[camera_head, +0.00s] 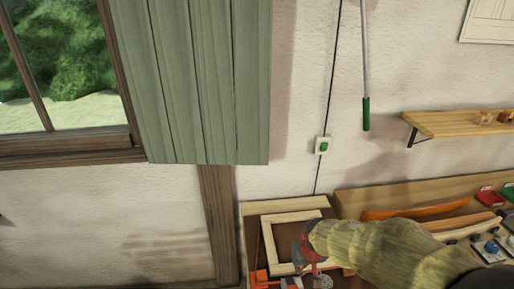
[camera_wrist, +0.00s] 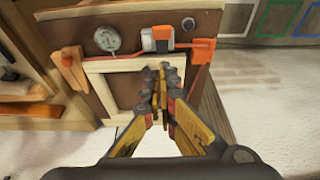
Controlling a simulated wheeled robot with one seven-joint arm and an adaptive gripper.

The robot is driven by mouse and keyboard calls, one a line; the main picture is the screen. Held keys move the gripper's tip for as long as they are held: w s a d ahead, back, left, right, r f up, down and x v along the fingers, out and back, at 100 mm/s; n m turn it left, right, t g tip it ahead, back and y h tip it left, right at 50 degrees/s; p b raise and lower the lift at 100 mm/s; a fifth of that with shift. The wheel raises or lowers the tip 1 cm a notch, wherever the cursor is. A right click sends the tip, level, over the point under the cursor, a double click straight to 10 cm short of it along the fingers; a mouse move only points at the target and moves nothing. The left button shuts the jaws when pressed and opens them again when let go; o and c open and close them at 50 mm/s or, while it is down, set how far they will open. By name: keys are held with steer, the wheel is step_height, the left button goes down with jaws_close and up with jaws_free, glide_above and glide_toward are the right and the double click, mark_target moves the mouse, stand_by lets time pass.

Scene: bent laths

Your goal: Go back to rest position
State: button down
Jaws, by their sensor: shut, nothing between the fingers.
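My gripper (camera_wrist: 168,75) is shut and empty in the wrist view, its yellow fingers together in front of a brown board. In the head view my gripper (camera_head: 310,252) is at the lower middle, partly over the right side of a pale wooden frame (camera_head: 268,245). My sleeved arm reaches in from the lower right. The frame also shows in the wrist view (camera_wrist: 100,65), with the fingers in front of its right part. I cannot tell whether the fingers touch it.
A dial gauge (camera_wrist: 107,39) and an orange-and-white block (camera_wrist: 157,38) are on the board. Orange bent laths (camera_head: 415,210) lie on the bench at right. A shelf (camera_head: 460,123), a green-handled rod (camera_head: 366,114) and a switch (camera_head: 322,145) are on the wall.

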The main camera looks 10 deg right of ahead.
steer(key=s+r+t+b, duration=0.1)
steer(key=s+r+b, duration=0.3)
steer(key=s, duration=0.5)
steer(key=s+r+b, duration=0.3)
steer(key=s+r, duration=0.6)
steer(key=shift+s+a+t+b, duration=0.15)
steer(key=shift+a+t+b, duration=0.15)
steer(key=shift+t+b, duration=0.1)
